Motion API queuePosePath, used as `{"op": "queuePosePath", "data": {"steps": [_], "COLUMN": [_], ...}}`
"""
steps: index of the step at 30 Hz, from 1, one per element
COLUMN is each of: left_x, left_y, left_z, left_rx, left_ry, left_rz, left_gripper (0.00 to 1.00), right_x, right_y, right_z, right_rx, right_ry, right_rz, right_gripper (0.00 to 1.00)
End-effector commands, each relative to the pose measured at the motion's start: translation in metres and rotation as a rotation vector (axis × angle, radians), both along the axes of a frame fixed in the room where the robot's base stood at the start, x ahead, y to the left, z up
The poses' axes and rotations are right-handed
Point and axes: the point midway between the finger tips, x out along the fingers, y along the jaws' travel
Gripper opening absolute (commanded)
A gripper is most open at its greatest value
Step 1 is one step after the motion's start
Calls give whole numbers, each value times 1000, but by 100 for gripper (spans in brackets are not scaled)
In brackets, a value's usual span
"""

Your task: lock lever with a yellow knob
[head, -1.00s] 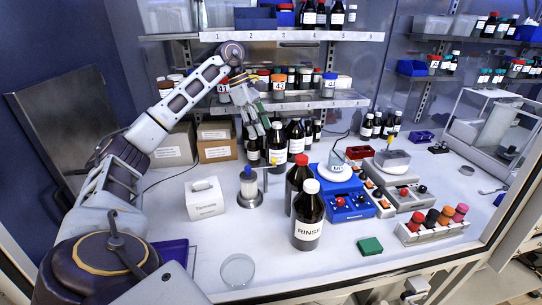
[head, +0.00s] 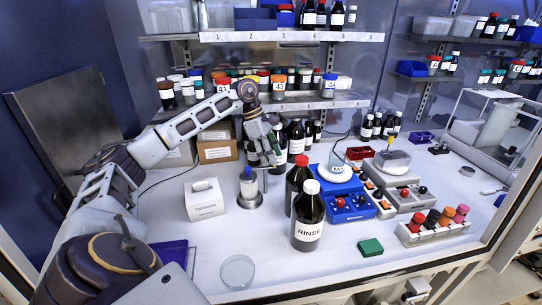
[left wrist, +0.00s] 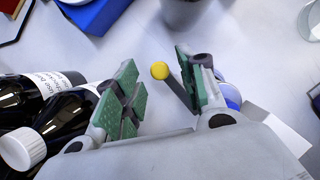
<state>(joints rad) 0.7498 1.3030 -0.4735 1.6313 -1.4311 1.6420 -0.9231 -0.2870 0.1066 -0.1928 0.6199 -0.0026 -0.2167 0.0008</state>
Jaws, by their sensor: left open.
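The yellow knob (left wrist: 160,70) shows in the left wrist view at the end of a thin dark lever (left wrist: 179,94). It lies in the gap between my left gripper's fingertips (left wrist: 160,88), nearer the right finger, with no visible contact. My left gripper is open, with green finger pads. In the head view the left gripper (head: 267,157) hangs over the metal stand (head: 250,201) that holds a blue-capped vial (head: 247,186), and it hides the knob. My right gripper is not in view.
Dark bottles (left wrist: 50,120) stand close beside the left finger in the wrist view. In the head view, the RINSE bottle (head: 309,220) stands front right of the stand and a white box (head: 205,200) to its left. Shelves with bottles (head: 290,104) are behind.

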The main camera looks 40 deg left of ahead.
Motion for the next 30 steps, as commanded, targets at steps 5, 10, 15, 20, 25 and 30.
{"op": "queuePosePath", "data": {"steps": [5,10,15,20,25,30], "left_x": [1,1,1,1,1,1], "left_y": [-2,-2,-2,-2,-2,-1], "left_z": [-4,-4,-4,-4,-4,-4], "left_rx": [0,0,0,0,-1,-1], "left_ry": [0,0,0,0,0,-1], "left_rz": [0,0,0,0,0,11], "left_gripper": [41,41,26,6,0,0], "right_x": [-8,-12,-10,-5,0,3], "right_y": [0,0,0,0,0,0], "right_z": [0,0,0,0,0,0], "right_rx": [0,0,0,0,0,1], "right_ry": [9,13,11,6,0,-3], "right_rz": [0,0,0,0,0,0], "right_gripper": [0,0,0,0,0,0]}}
